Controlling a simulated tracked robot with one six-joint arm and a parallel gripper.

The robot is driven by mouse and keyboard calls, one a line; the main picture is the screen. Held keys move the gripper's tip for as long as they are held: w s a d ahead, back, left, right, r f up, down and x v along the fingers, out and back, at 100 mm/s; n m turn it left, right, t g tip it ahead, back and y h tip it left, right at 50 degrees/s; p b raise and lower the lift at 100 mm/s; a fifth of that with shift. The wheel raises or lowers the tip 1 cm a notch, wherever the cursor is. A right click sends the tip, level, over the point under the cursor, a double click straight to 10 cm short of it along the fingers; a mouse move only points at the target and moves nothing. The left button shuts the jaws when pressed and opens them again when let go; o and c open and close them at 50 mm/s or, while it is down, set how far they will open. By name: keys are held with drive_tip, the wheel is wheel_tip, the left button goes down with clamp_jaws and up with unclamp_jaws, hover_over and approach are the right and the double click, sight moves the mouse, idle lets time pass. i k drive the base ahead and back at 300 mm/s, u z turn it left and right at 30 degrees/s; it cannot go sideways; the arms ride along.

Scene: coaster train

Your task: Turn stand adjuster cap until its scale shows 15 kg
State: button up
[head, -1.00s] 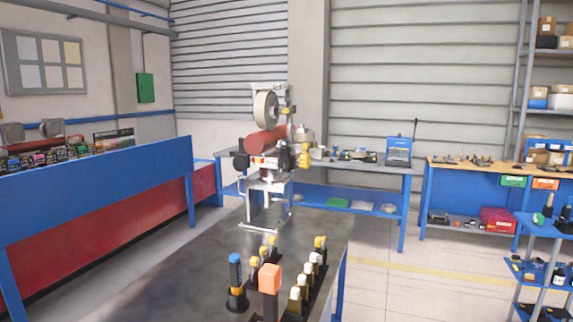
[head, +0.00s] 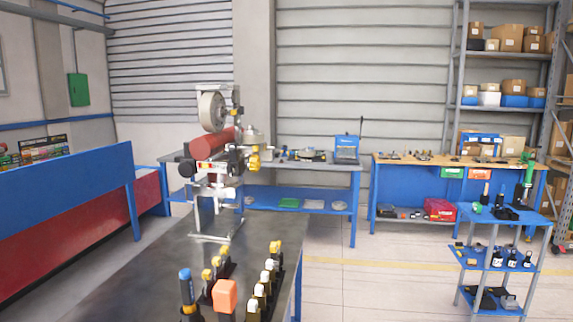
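A metal stand (head: 211,208) rises from the far end of the dark table (head: 125,275). It carries a grey-rimmed wheel (head: 212,112), a red cylinder (head: 206,152) and several small fittings. A yellow part (head: 254,157) sits at its right side and a black round knob (head: 186,169) at its left. I cannot tell which part is the adjuster cap, and its scale is too small to read. My gripper is not in view.
On the near table stand a blue-topped black tool (head: 187,292), an orange-headed post (head: 225,296) and rows of yellow-topped pieces (head: 268,278). A blue barrier (head: 70,190) is left. A blue cart (head: 500,262) stands right. The floor (head: 370,280) between is clear.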

sight(255, 164)
drive_tip(key=z, duration=1.4)
drive_tip(key=i, duration=2.85)
drive_tip(key=u, duration=0.75)
